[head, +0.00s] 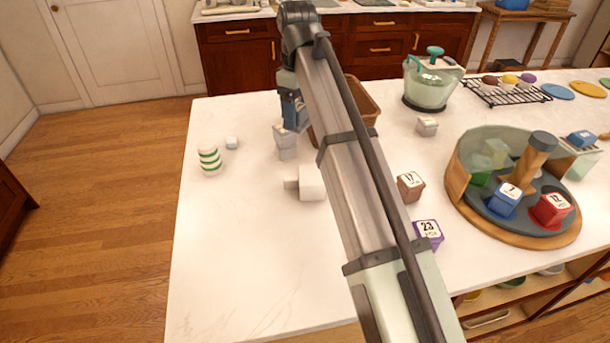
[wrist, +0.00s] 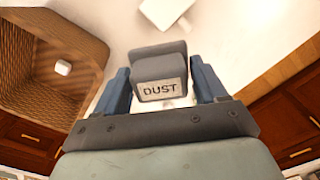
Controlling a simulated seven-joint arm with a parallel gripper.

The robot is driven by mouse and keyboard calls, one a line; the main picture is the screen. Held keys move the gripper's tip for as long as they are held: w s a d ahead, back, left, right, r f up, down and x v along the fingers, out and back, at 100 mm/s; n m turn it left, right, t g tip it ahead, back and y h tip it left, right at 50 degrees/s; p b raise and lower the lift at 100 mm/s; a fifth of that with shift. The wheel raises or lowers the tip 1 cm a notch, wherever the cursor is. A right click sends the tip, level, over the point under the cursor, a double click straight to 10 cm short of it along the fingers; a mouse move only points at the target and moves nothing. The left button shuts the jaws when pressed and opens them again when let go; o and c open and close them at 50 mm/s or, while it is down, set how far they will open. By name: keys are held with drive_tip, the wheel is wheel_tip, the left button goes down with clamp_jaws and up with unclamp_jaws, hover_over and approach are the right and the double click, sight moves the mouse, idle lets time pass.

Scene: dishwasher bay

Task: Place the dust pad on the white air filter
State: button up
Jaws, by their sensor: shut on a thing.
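The dust pad (wrist: 160,78) is a grey block with a pale label reading "DUST". In the wrist view my gripper (wrist: 163,88) is shut on it, one blue finger on each side. In the head view my gripper (head: 291,112) points down over the counter, with the grey dust pad (head: 285,137) at its fingertips. A white block (head: 312,183) lies on the counter nearer the camera, with a smaller pale piece against its left side. It may be the white air filter; I see no label on it. A white shape (wrist: 165,10) shows beyond the pad in the wrist view.
A brown basket (head: 361,98) stands just right of my gripper. A green-striped cup (head: 209,160) and a small pale cube (head: 232,142) are to the left. Brown (head: 410,187) and purple (head: 428,233) blocks and a round turntable (head: 560,236) are to the right. The front-left counter is clear.

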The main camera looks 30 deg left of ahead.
drive_tip(key=s+d+f, duration=0.2)
drive_tip(key=s+d, duration=0.1)
drive_tip(key=d, duration=0.1)
approach(305, 176)
drive_tip(key=shift+f, duration=2.7)
drive_tip(key=shift+f, duration=0.15)
drive_tip(key=o, duration=1)
drive_tip(key=shift+o, duration=0.2)
wheel_tip(305, 176, up, 8)
